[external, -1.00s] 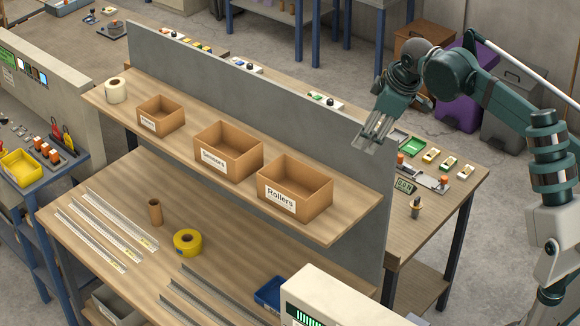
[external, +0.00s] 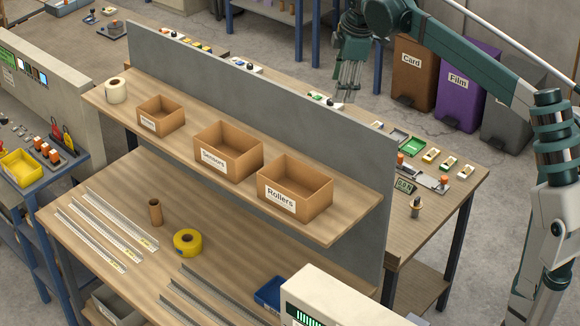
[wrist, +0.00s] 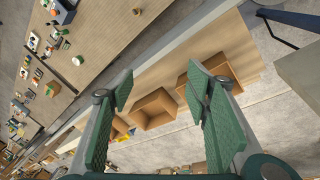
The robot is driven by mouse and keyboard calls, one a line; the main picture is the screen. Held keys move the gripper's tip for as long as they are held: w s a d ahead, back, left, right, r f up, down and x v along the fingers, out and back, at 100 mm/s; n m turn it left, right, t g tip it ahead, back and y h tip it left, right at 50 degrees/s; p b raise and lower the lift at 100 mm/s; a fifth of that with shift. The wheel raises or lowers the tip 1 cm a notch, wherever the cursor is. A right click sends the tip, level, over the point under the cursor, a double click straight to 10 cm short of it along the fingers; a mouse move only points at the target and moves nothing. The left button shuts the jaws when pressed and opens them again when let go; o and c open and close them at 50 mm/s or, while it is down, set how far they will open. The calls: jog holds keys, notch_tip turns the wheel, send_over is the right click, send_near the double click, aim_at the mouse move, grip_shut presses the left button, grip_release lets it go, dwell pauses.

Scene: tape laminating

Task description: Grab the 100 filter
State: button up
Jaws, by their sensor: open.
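I cannot make out which thing is the 100 filter; no label reading 100 is legible. Small coloured parts lie on the wooden bench behind the grey partition, among them a yellow-and-white piece (external: 431,156) and a small set with a dark knob (external: 325,100). My gripper (external: 347,88) is open and empty, pointing down above the bench behind the partition, near that set. In the wrist view my gripper (wrist: 160,95) shows both green pads spread wide with nothing between them. Small parts (wrist: 38,75) show at the left of that view.
The grey partition (external: 240,95) stands between the bench and the shelf with boxes labelled Sensors (external: 211,159) and Rollers (external: 280,200). Card (external: 413,80) and Film (external: 465,85) bins stand behind.

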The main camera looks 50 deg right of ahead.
jog(key=w+d+f+n+g+p, duration=0.1)
jog(key=w+d+f+n+p, duration=0.1)
jog(key=w+d+f, duration=0.35)
jog(key=w+d+f+n+g+p, duration=0.1)
jog(key=w+d+f+n+p, duration=0.15)
jog(key=w+d, duration=0.55)
jog(key=w+d+f+n+g+p, duration=0.1)
jog(key=w+d+f+n+p, duration=0.15)
jog(key=w+d+f, duration=0.45)
jog(key=shift+y, duration=0.3)
jog(key=f, duration=1.3)
jog(key=d+f, duration=0.1)
jog(key=f, duration=1.2)
jog(key=s+f, duration=0.1)
jog(key=f, duration=1.2)
jog(key=shift+d, duration=0.2)
jog(key=shift+f, duration=1.3)
jog(key=shift+f, duration=0.1)
jog(key=shift+d+f+p, duration=0.1)
jog(key=shift+f+p, duration=0.6)
jog(key=shift+f, duration=1.8)
jog(key=shift+c, duration=0.2)
